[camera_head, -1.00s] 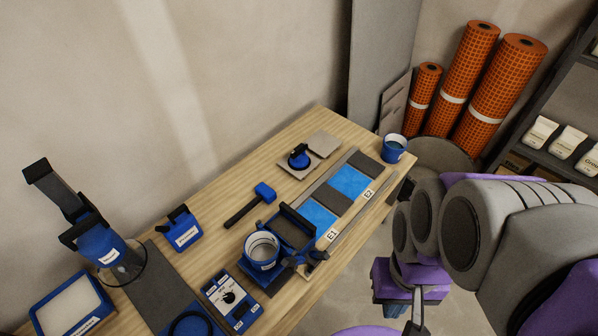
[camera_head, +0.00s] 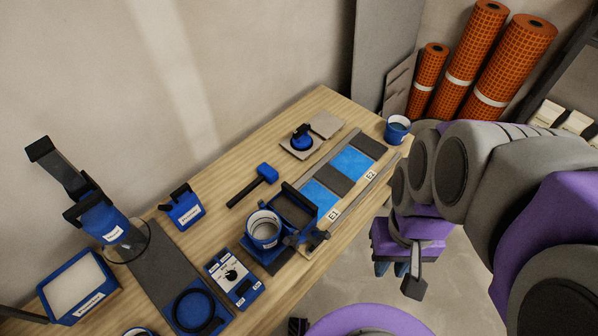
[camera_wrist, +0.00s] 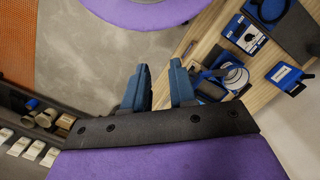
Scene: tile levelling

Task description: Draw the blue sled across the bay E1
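The blue sled (camera_head: 293,209), a dark tray-like frame with blue edges and a blue handle bar at its lower right, sits on the workbench at the near end of the tiled strip. The bay E1 (camera_head: 322,198) is a bright blue patch beside its right edge, marked by an E1 label (camera_head: 334,214). A second blue patch, bay E2 (camera_head: 352,161), lies farther along. My gripper (camera_head: 396,269) hangs off the bench's right side, apart from the sled. Its two blue fingers are spread and empty in the wrist view (camera_wrist: 158,88).
A blue-rimmed cup (camera_head: 263,228) stands close against the sled's left side. A mallet (camera_head: 255,185), a tile with a suction cup (camera_head: 301,139) and a blue bucket (camera_head: 397,128) are on the bench. A metal rail (camera_head: 362,200) runs along the strip. Floor beside the bench is clear.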

